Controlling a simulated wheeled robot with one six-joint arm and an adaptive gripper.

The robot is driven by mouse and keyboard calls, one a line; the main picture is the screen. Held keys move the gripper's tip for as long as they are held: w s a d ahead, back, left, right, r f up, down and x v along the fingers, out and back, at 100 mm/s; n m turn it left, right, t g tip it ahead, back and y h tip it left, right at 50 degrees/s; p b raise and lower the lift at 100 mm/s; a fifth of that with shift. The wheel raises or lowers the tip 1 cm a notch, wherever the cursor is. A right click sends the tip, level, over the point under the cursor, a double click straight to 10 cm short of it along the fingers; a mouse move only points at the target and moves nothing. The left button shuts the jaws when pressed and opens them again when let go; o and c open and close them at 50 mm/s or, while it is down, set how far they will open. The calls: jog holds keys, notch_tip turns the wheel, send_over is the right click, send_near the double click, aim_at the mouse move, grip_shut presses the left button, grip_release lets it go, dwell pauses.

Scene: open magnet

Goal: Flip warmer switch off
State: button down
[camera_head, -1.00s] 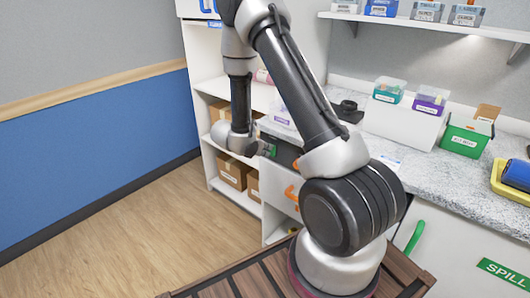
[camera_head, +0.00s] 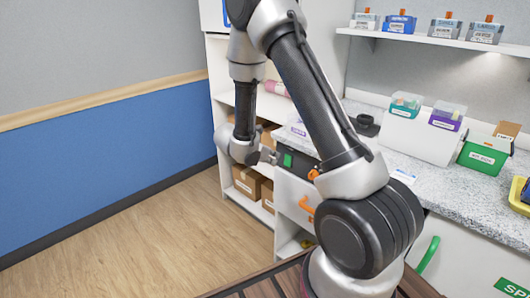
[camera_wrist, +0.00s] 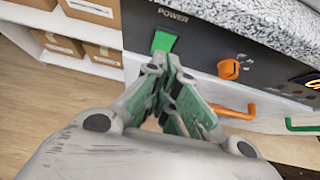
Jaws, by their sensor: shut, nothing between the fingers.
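The warmer is a dark panel under the counter. Its green power switch (camera_wrist: 164,41) sits below the word POWER in the wrist view, and also shows in the head view (camera_head: 288,160). My gripper (camera_wrist: 166,64) is shut and empty, its fingertips just below the switch in the wrist view. I cannot tell whether they touch it. In the head view my gripper (camera_head: 269,156) is just left of the switch. An orange knob (camera_wrist: 229,69) is right of the switch on the same panel.
An orange handle (camera_wrist: 238,113) and a green handle (camera_wrist: 301,125) stick out below the panel. Shelves with cardboard boxes (camera_head: 248,182) stand to the left. The speckled countertop (camera_head: 405,165) is above. Open wooden floor (camera_head: 130,240) lies at left.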

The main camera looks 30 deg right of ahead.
jog(key=d+r+v, duration=0.1)
jog(key=v, duration=0.6)
jog(key=shift+w+r, duration=0.15)
jog(key=shift+r, duration=0.15)
jog(key=shift+a, duration=0.1)
jog(key=s+d+r+m+g+y, duration=0.1)
jog(key=s+r+m+g+y, duration=0.3)
jog(key=s+m, duration=0.5)
jog(key=s+d+r+m+g+y, duration=0.1)
jog(key=s+d+r+m, duration=0.1)
jog(key=s+r+m, duration=0.7)
jog(key=s+a+r+m+t+y, duration=0.2)
jog(key=s+r+t, duration=0.4)
jog(key=s, duration=0.5)
notch_tip(320, 180, up, 2)
jog(key=m+y, duration=0.1)
jog(key=y, duration=0.1)
jog(key=shift+s+a+m+y, duration=0.2)
jog(key=shift+a+m+y, duration=0.1)
jog(key=shift+m, duration=0.1)
jog(key=shift+r, duration=0.1)
